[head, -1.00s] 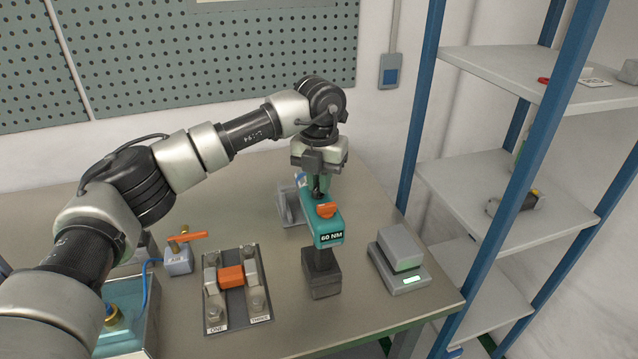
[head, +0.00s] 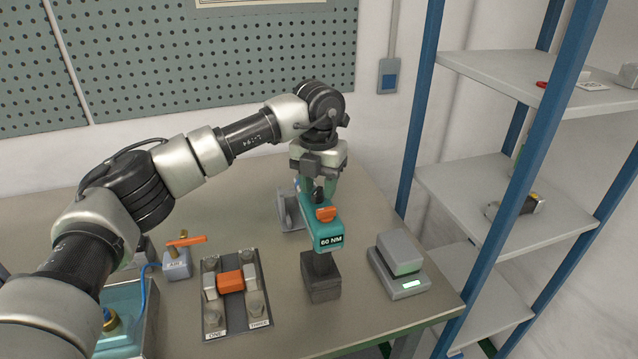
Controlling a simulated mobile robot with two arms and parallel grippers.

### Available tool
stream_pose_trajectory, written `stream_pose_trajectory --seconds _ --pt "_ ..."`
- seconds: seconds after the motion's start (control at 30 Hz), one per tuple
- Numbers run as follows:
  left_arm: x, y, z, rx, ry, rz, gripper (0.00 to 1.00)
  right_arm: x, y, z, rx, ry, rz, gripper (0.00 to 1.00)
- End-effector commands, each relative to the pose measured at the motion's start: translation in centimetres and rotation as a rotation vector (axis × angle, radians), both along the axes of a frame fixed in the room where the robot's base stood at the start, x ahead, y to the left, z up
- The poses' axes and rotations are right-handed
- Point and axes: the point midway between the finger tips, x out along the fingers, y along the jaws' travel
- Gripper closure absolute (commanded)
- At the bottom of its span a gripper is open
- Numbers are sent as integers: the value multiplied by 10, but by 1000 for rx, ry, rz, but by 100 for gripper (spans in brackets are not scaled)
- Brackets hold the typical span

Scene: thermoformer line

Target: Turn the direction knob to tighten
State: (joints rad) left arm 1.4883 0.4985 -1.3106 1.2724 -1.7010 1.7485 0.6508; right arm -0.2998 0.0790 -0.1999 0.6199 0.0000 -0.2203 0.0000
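A teal power tool (head: 326,228) marked "60 NM" rests with its lower end at a dark square block (head: 321,281) on the bench. An orange knob (head: 326,214) sits on its upper face, taken as the direction knob; its exact setting is too small to read. My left gripper (head: 318,193) points down just behind the knob, at the tool's rear end. Its two greenish fingers look spread, with a dark part of the tool between them, and I see no clear grip. My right gripper is not in view.
A fixture plate (head: 236,297) with an orange block lies left of the tool. An orange-handled valve (head: 178,262) stands farther left. A grey box device (head: 399,262) is on the right, near the bench edge. A blue-framed shelf (head: 520,190) stands beyond.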

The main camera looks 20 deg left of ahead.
Motion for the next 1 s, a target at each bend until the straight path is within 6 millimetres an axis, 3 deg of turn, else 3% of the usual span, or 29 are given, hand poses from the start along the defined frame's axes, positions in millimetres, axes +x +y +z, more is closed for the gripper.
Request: stream_pose_trajectory --seconds 0.23,0.7,1.0 --pt "1 0 14 0 -3 1 62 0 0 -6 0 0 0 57" --pt "0 1 98 -1 -1 0 62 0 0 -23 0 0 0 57" --pt "-1 1 108 0 0 0 62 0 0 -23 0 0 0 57"
